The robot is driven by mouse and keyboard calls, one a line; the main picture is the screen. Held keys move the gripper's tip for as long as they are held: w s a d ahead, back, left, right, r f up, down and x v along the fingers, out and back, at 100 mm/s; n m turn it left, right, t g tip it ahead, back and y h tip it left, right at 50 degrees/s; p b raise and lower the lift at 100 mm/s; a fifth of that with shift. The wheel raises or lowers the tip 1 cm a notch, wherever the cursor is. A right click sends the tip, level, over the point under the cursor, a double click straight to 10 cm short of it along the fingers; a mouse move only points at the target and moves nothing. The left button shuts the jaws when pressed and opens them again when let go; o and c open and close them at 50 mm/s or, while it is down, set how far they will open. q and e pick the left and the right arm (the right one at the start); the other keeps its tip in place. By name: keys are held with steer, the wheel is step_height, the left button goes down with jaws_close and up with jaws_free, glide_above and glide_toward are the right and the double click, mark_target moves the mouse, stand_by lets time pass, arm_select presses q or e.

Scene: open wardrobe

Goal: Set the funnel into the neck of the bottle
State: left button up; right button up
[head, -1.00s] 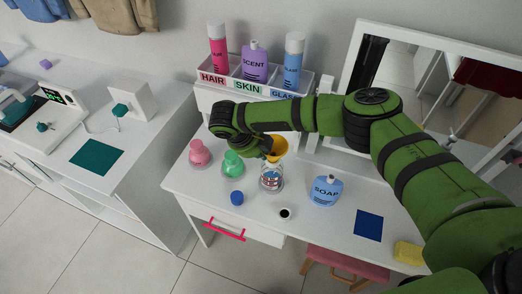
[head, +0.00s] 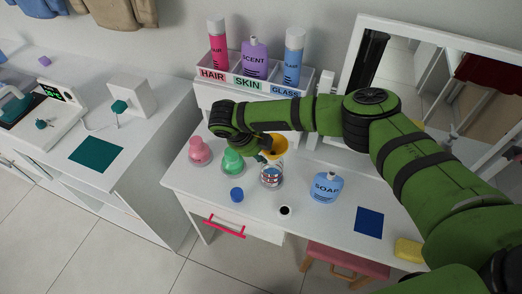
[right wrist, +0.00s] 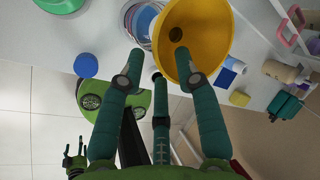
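The yellow funnel (head: 279,146) stands mouth up directly above the top of the clear bottle (head: 271,177) with a label. The funnel also shows large in the right wrist view (right wrist: 207,25), its hole visible inside, with the bottle (right wrist: 141,28) partly hidden behind it. I cannot tell whether the spout sits inside the neck. My right gripper (head: 266,152) is beside the funnel. In the right wrist view its fingertips (right wrist: 160,66) are apart, one overlapping the funnel's mouth and one outside it. My left gripper (right wrist: 75,154) appears small at the lower left, with fingers apart.
A pink flask (head: 199,153), green flask (head: 232,163), blue cap (head: 237,195) and small dark-topped item (head: 285,210) surround the bottle. A soap bottle (head: 325,188), blue mat (head: 369,222) and yellow sponge (head: 409,250) lie to the right. A divided rack (head: 262,90) stands behind.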

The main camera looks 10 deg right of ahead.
steer(key=v, duration=1.1)
steer(key=shift+a+r, duration=0.15)
steer(key=shift+r, duration=0.15)
steer(key=shift+s, duration=0.15)
